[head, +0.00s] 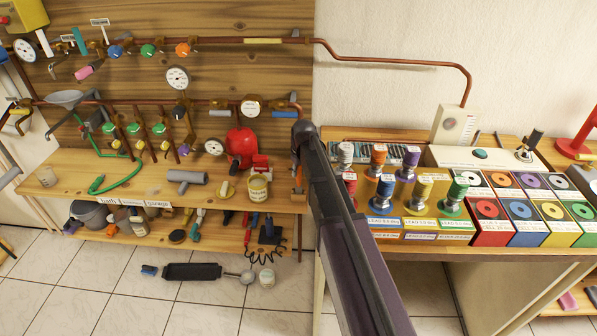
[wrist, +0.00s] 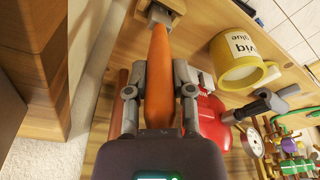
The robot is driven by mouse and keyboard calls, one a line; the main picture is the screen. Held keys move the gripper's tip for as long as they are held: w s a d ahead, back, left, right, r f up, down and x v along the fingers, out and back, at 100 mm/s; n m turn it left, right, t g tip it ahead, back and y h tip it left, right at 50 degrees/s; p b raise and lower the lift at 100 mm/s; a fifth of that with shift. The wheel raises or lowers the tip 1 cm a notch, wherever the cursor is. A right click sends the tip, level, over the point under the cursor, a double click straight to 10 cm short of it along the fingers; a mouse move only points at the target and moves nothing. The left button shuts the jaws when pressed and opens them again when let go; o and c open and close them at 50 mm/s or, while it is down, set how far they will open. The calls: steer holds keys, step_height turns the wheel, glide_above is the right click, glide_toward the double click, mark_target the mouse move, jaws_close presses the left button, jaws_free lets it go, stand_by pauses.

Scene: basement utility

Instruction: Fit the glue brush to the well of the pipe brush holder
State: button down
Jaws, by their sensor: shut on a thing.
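The glue brush (wrist: 159,75) has an orange handle, and my gripper (wrist: 158,92) is shut on it in the wrist view. A pale grey squarish part shows at the brush's far end, over the wooden bench; I cannot tell whether it touches anything. In the head view my gripper (head: 298,165) is at the bench's right end, mostly hidden by my arm, with a bit of orange beneath it. A grey pipe fitting (head: 187,178) lies on the bench to the left, also in the wrist view (wrist: 262,104). It may be the pipe brush holder; its well is not clear.
A cream labelled pot (head: 258,188) stands on the bench (head: 140,190) just left of my gripper, with a red tank (head: 240,146) behind it. Pipes and gauges cover the wooden wall. A table of coloured spools and boxes (head: 486,210) stands to the right.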

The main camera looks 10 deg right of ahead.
steer(key=shift+c, duration=2)
jaws_free()
steer(key=shift+r, duration=0.1)
step_height(320, 180, up, 9)
steer(key=p, duration=0.9)
steer(key=shift+r+p, duration=0.2)
steer(key=shift+p, duration=0.15)
steer(key=shift+r, duration=0.15)
